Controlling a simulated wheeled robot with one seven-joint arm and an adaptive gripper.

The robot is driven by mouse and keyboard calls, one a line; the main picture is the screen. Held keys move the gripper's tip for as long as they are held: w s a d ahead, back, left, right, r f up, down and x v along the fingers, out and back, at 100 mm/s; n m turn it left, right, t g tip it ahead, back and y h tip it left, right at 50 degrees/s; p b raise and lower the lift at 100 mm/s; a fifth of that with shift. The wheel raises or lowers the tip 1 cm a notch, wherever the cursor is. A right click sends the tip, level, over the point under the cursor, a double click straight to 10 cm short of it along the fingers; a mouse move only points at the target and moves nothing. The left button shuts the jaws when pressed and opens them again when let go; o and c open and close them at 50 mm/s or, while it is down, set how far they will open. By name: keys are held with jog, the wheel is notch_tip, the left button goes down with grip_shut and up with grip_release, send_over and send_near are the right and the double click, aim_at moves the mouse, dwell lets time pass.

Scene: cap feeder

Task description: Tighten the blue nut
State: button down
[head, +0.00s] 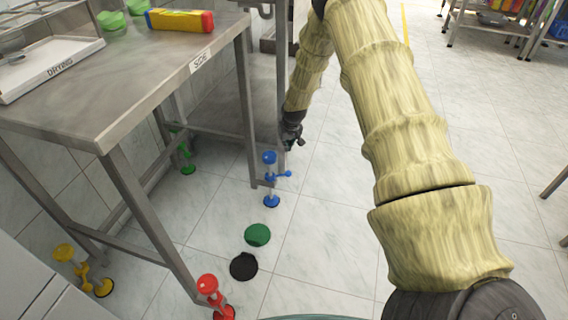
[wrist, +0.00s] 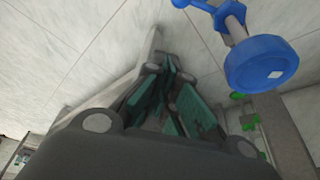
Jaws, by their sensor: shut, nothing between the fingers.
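The blue nut (head: 283,175) has side arms and sits on an upright rod between a blue cap (head: 269,157) and a blue base (head: 271,201) on the floor. My gripper (head: 296,140) is shut and empty, a little above and to the right of the blue cap in the head view. In the wrist view my gripper's fingers (wrist: 168,72) are together. There the blue nut (wrist: 230,12) shows at the upper right, cut by the top edge, and the blue cap (wrist: 262,64) is large beside it. The fingers look apart from both.
Similar feet in red (head: 214,297), yellow (head: 86,270) and green (head: 186,155) stand around the steel table (head: 130,90). A green disc (head: 257,235) and a black disc (head: 244,266) lie on the floor. The floor right of the blue foot is clear.

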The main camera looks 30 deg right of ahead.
aim_at(278, 175)
notch_tip(278, 175, down, 10)
jog(key=b, duration=0.7)
jog(key=shift+s+a, duration=0.15)
jog(key=shift+a, duration=0.15)
dwell(0.5)
jog(key=shift+s, duration=0.15)
dwell(0.4)
jog(key=shift+a, duration=0.15)
